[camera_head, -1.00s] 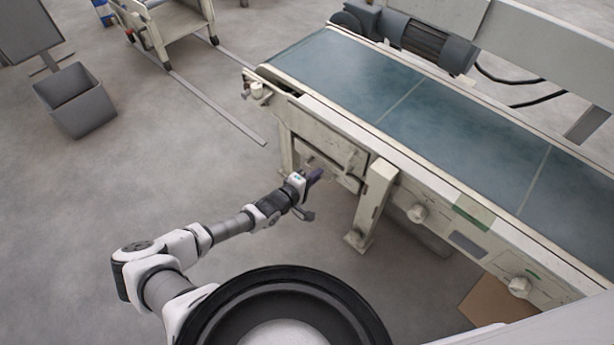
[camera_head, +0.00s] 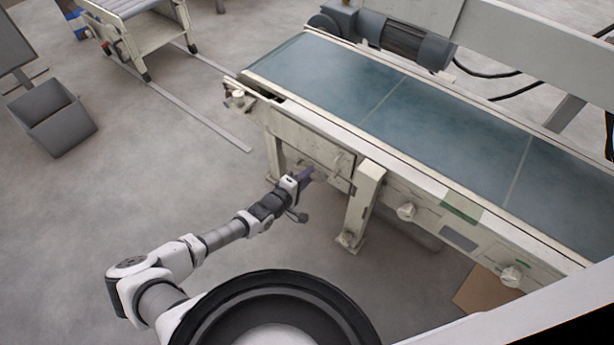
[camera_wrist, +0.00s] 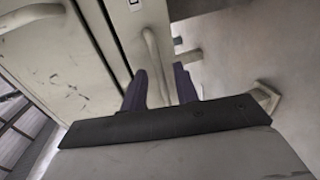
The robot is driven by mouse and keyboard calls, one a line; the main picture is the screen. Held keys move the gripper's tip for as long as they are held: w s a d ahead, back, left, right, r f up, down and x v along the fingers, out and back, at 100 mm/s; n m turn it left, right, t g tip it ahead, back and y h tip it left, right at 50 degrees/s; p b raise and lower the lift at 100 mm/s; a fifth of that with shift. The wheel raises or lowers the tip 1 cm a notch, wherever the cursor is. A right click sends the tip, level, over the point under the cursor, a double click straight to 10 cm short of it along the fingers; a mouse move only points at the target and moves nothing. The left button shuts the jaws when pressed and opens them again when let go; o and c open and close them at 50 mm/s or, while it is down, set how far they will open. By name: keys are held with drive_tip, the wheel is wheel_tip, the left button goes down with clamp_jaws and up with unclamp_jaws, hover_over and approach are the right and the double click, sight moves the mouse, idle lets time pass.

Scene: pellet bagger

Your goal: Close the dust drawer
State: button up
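The dust drawer appears to be the pale front with a bar handle (camera_head: 337,164) under the near end of the conveyor; I cannot tell how far it stands out. In the wrist view a pale panel (camera_wrist: 132,32) carries a curved bar handle (camera_wrist: 153,58). My gripper (camera_head: 306,174) is close in front of this front in the head view. In the wrist view its two dark fingers (camera_wrist: 161,86) are apart, with the handle's lower end appearing between them. Contact with the handle cannot be made out.
The conveyor's blue belt (camera_head: 340,85) lies above the drawer. A pale support leg (camera_head: 361,205) stands just right of it, with knobs (camera_head: 406,211) on the frame beyond. A grey bin (camera_head: 52,118) is far left. The floor left of the conveyor is mostly open.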

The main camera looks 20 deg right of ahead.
drive_tip(key=p+v, duration=0.3)
drive_tip(key=v, duration=1)
drive_tip(key=shift+a, duration=0.15)
drive_tip(key=shift+s+r, duration=0.1)
drive_tip(key=shift+r, duration=0.05)
